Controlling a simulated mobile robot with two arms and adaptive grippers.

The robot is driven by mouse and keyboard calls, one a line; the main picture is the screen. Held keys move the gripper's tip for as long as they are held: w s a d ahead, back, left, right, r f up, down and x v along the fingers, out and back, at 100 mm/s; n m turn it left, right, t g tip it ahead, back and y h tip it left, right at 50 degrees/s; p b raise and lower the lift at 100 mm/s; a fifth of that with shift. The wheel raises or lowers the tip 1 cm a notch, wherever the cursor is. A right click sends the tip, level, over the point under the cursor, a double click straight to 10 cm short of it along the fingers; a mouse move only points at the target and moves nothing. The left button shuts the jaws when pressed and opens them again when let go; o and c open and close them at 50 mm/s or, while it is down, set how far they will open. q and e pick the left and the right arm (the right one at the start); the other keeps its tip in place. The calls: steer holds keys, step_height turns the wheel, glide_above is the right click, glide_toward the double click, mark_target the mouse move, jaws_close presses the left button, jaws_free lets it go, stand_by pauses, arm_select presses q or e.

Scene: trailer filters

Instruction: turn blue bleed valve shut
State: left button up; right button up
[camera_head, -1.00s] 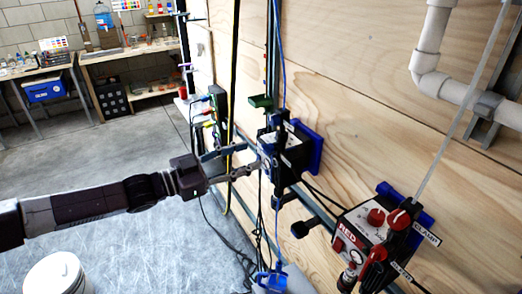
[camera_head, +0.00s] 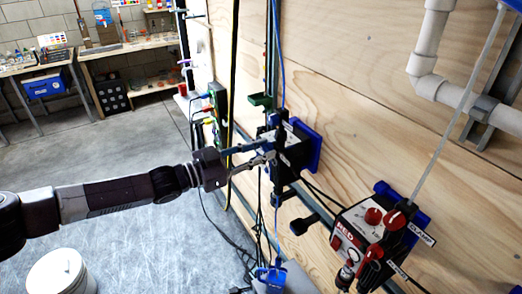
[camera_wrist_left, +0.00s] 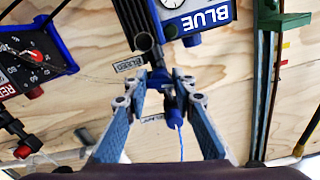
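The blue bleed valve (camera_wrist_left: 172,103) is a small blue fitting with a thin blue line, below the dial box marked BLUE (camera_wrist_left: 208,19) in the left wrist view. My left gripper (camera_wrist_left: 161,78) is open, its two fingers on either side of the valve and a dark fitting. I cannot tell whether either finger touches them. In the head view, the left gripper (camera_head: 270,156) reaches the near side of the black-and-blue unit (camera_head: 294,149) on the plywood wall. The valve is too small to make out there. My right gripper is not in view.
A RED unit (camera_head: 349,237) with red knobs is mounted on the wall to the right. White pipes (camera_head: 428,60) run at upper right. Cables hang below the blue unit. A white bucket (camera_head: 60,272) stands on the open floor at lower left.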

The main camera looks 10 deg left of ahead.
arm_select(q)
jaws_close()
steer(key=shift+m+b, duration=0.35)
steer(key=shift+m, duration=1.15)
steer(key=o, duration=0.8)
jaws_free()
steer(key=v, duration=1.2)
steer(key=shift+c, duration=0.6)
